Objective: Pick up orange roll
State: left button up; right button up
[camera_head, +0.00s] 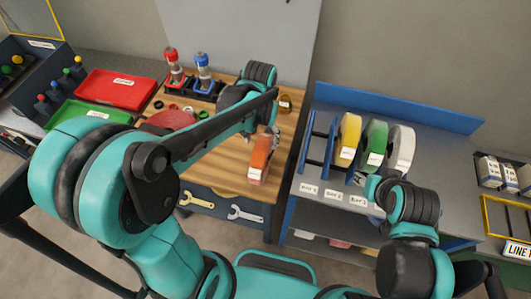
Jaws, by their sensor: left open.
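The orange roll (260,158) stands on edge near the right front of the wooden bench top (223,157). It has a white label low on its front. My left gripper (268,131) is open at the roll's upper end, partly hidden by my own wrist and forearm. Whether its fingers touch the roll is not clear. My right arm's wrist is in front of the grey bench, and its gripper (364,181) is small and mostly hidden near the rack's front, so its jaws cannot be read.
A blue rack (318,143) on the grey bench holds yellow (348,138), green (374,144) and white (400,149) rolls. Red (174,68) and blue-topped (203,71) pumps stand at the wooden bench's back. Red (115,89) and green (85,115) trays lie left.

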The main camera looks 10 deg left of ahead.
aim_at(261, 145)
pick_arm(q)
notch_tip(261, 145, down, 6)
jog(key=shift+f+b, duration=0.2)
jog(key=shift+b, duration=0.5)
grip_shut()
